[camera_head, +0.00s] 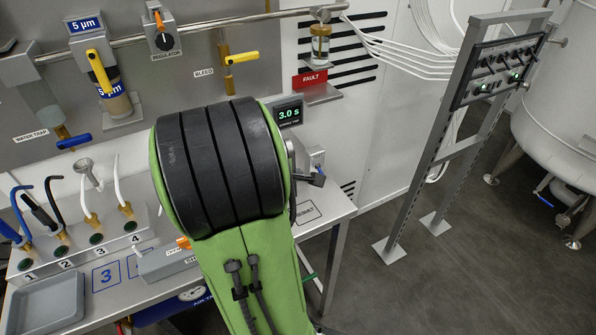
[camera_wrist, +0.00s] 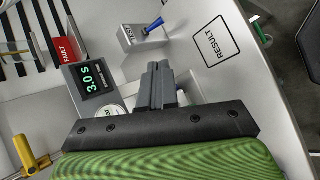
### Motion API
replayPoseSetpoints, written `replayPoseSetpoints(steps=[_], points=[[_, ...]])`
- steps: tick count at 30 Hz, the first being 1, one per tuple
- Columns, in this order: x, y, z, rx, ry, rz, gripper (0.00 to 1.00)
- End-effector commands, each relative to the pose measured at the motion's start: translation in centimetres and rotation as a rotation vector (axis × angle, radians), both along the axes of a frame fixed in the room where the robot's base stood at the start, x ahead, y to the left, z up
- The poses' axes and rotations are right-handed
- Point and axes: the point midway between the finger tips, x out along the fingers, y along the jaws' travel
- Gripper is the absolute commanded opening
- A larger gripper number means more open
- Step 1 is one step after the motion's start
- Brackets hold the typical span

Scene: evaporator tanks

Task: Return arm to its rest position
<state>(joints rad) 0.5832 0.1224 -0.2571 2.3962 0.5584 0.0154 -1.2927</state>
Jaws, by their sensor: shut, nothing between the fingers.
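My green and black arm fills the middle of the head view, over the grey workbench (camera_head: 75,318). My gripper (camera_wrist: 158,70) shows in the wrist view, its grey fingers together and nothing between them. It is above the bench, close to the timer display (camera_wrist: 90,80) and a small grey block with a blue lever (camera_wrist: 153,25). I cannot tell whether the fingertips touch anything.
A wall panel holds a regulator (camera_head: 160,30), a yellow-handled filter (camera_head: 105,75) and a bleed valve (camera_head: 228,60). Numbered hose ports (camera_head: 85,240) and a grey tray (camera_head: 45,303) are at the left. A control stand (camera_head: 470,110) and tank (camera_head: 555,90) stand right. Floor between is clear.

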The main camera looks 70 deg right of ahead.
Motion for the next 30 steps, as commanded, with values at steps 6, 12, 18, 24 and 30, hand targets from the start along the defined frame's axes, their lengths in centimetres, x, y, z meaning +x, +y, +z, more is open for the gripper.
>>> replayPoseSetpoints(steps=[6,12,18,24,30], points=[[0.0,0.0,-0.1,0.0,0.0,0.0,0.0],[0.0,0.0,-0.1,0.0,0.0,0.0,0.0],[0.3,0.2,0.1,0.003,-0.014,0.0,0.0],[7.1,9.1,3.7,0.194,-0.388,0.0,0.0],[9.4,25.5,8.9,0.606,-0.671,-0.01,0.0]])
